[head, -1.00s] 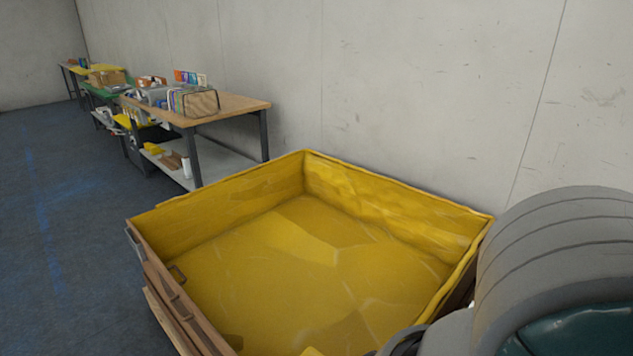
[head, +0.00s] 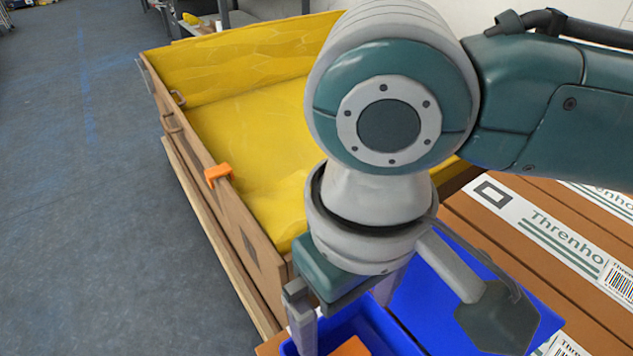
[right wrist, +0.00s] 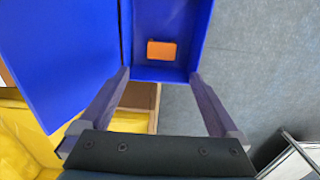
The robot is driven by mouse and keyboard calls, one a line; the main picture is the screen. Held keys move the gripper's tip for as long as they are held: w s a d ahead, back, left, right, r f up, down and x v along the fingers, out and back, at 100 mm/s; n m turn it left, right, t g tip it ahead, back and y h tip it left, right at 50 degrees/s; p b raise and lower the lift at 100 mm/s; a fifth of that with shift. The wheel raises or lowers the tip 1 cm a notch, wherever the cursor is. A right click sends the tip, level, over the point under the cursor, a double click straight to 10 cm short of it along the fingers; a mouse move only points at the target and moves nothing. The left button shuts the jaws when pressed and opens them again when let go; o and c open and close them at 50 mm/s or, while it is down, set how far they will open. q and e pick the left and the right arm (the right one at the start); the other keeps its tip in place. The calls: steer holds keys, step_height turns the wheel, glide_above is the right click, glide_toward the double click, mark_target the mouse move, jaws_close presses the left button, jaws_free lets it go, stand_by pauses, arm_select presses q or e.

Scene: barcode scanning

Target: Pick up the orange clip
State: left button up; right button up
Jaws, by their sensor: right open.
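An orange clip (head: 217,173) sits over the wooden rim of the yellow-lined crate in the head view. A second orange piece (head: 350,347) lies inside a blue bin (head: 378,330); it also shows as a small flat block (right wrist: 161,50) in the right wrist view. Whether this piece is also a clip I cannot tell. My right gripper (head: 345,308) points down over the blue bin. Its fingers (right wrist: 158,80) are apart and nothing is between them; the orange piece lies beyond the tips. My left gripper is not in view.
The large crate (head: 225,210) with yellow lining stands at the left of my arm. Brown boxes (head: 470,205) with white labels lie at the right. A blue panel (right wrist: 60,55) adjoins the bin. The grey floor (head: 70,220) at the left is clear.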

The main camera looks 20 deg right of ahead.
mark_target(344, 354)
step_height(344, 354, down, 3)
steer(key=shift+a+f+b, duration=0.1)
steer(key=shift+a+b, duration=0.05)
steer(key=shift+b, duration=0.5)
steer(key=f+b, duration=0.2)
steer(key=f, duration=0.1)
steer(key=f+b, duration=0.1)
steer(key=f, duration=0.1)
steer(key=shift+s+f, duration=0.25)
steer(key=shift+s, duration=0.05)
steer(key=shift+r, duration=0.1)
steer(key=c, duration=1.4)
steer(key=shift+r, duration=0.15)
step_height(344, 354, up, 20)
steer(key=p, duration=0.9)
steer(key=shift+p, duration=0.3)
